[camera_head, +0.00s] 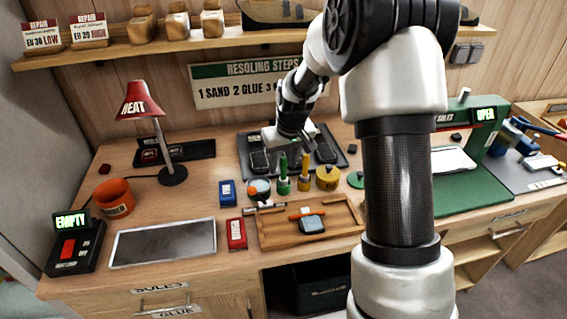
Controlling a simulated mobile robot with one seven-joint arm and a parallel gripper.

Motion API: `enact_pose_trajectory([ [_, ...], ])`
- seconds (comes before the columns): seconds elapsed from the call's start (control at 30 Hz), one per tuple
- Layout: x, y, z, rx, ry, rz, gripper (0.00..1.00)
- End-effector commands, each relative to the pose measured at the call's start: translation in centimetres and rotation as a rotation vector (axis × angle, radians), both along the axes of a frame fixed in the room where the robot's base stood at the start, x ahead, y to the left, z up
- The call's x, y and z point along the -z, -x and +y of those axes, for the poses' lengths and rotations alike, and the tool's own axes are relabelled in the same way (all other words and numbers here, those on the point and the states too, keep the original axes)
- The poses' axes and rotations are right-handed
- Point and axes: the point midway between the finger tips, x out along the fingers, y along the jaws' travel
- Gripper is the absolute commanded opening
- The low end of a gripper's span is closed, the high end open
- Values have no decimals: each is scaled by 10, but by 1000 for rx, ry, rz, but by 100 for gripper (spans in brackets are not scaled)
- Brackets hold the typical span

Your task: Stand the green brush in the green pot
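A green brush (283,163) stands upright, bristles hidden, at a small green pot (284,187) on the workbench. It appears to be in the pot. A yellow brush or handle (305,162) stands just to the right, at a small yellow pot (303,184). My gripper (304,145) hangs pointing down just above these handles, nearest the yellow one. Its fingers are small and dark, so I cannot tell whether they are open or touching a handle.
A wider yellow pot (327,178) and a round jar (259,189) flank the small pots. A wooden tray (275,235) lies in front. A dark mat (250,146) with shoe soles lies behind. A red lamp (139,100) and an orange cup (113,198) stand left.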

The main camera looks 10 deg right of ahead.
Motion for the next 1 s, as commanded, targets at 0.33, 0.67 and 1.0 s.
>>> enact_pose_trajectory([
  [0.33,-35,8,-2,2,1,-5,39],
  [0.67,-113,30,-6,1,1,-5,39],
  [1.0,-163,44,-9,0,0,-2,39],
])
